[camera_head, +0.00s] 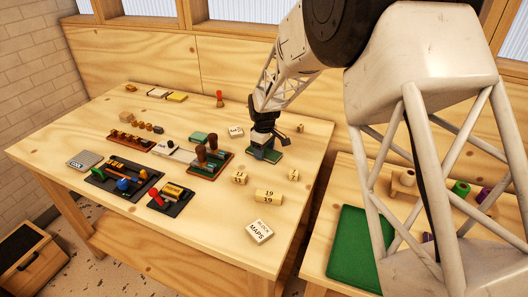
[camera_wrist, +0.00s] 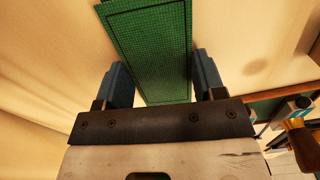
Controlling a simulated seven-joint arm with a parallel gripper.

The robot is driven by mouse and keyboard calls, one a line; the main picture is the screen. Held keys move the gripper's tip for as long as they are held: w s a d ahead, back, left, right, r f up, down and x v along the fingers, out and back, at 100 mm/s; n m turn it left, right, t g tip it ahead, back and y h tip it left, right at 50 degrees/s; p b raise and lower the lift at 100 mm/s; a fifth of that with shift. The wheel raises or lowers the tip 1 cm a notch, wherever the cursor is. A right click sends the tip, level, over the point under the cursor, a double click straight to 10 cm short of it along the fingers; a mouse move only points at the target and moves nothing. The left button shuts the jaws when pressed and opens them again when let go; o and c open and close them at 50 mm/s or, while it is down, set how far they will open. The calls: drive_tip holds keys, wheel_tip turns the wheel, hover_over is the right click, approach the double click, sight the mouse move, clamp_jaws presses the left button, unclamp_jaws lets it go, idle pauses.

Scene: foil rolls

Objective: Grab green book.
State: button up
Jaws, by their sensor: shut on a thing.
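The green book (camera_head: 270,156) is at the right part of the wooden table, directly under my gripper (camera_head: 262,146). In the wrist view the green book (camera_wrist: 148,40) has a fine grid texture and a dark border line, and it reaches out past the top edge. My gripper (camera_wrist: 160,78) has its two blue-grey fingers on either side of the book, shut on it. The head view does not show clearly whether the book touches the table. My gripper hides part of it there.
Close left stands a brown rack with dark-handled tools (camera_head: 209,160). Small wooden number blocks (camera_head: 239,178) and a cream block with lettering (camera_head: 259,231) lie in front. A lower table with a green mat (camera_head: 350,250) is at right.

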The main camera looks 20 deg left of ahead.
drive_tip(key=shift+r, duration=0.1)
drive_tip(key=shift+r, duration=0.8)
drive_tip(key=shift+s+r, duration=0.1)
drive_tip(key=shift+r, duration=0.85)
drive_tip(key=s+d, duration=0.3)
drive_tip(key=s, duration=0.1)
drive_tip(key=s+d+r, duration=0.1)
drive_tip(key=s+d, duration=0.2)
drive_tip(key=s, duration=0.1)
drive_tip(key=s+d, duration=0.3)
drive_tip(key=s, duration=0.2)
drive_tip(key=shift+d+r, duration=0.1)
drive_tip(key=shift+r, duration=0.05)
